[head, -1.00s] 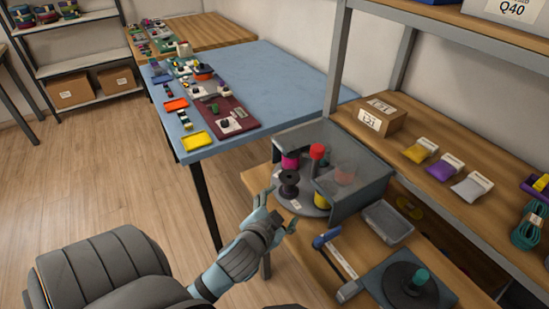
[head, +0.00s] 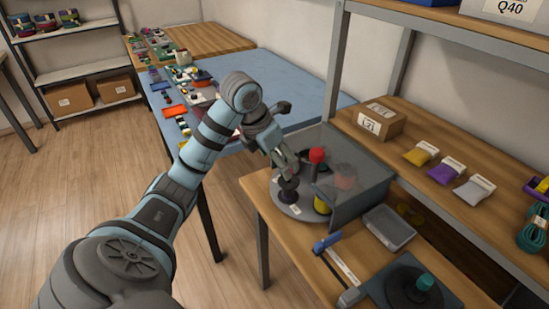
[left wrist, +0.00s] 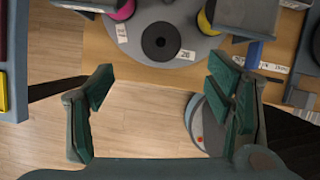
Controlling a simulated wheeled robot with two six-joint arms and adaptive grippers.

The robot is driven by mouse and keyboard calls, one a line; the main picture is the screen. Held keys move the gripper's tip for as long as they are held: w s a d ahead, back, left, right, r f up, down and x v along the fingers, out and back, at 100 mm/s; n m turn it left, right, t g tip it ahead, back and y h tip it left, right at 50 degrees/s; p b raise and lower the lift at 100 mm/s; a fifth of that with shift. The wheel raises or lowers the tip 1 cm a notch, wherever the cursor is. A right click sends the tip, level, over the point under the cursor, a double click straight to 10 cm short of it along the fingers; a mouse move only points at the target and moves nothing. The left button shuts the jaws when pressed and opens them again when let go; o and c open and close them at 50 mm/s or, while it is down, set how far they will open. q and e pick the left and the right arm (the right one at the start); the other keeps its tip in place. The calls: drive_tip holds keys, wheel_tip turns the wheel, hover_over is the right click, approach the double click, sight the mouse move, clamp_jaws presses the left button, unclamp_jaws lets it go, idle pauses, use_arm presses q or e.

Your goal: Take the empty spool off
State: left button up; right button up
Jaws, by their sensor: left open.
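A dark spool with no cord visible on it (head: 289,190) stands upright on the round grey turntable (head: 304,213), at its front left. In the left wrist view the same spool (left wrist: 160,41) shows from above, beyond the fingertips and between their lines. My left gripper (head: 285,160) hangs over the spool's top in the head view. In the left wrist view its green-padded fingers (left wrist: 160,88) are wide apart with nothing between them. I cannot tell the exact gap to the spool. My right gripper is not in view.
A yellow spool (left wrist: 207,18) and a magenta spool (left wrist: 122,10) flank the dark one. A red-topped post (head: 317,156) and a clear-sided grey housing (head: 362,196) stand close behind. A blue-handled tool (head: 327,241) and a grey tray (head: 389,228) lie to the right.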

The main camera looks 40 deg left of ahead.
sight(289, 181)
use_arm(q)
drive_tip(key=b+x, duration=0.1)
drive_tip(key=x, duration=1.1)
drive_tip(key=c, duration=1.3)
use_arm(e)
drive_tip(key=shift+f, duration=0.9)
use_arm(q)
drive_tip(key=shift+o, duration=0.2)
drive_tip(key=shift+r, duration=0.1)
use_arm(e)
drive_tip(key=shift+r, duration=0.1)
use_arm(q)
wheel_tip(289, 181, up, 6)
drive_tip(key=p, duration=0.5)
drive_tip(key=shift+p, duration=0.3)
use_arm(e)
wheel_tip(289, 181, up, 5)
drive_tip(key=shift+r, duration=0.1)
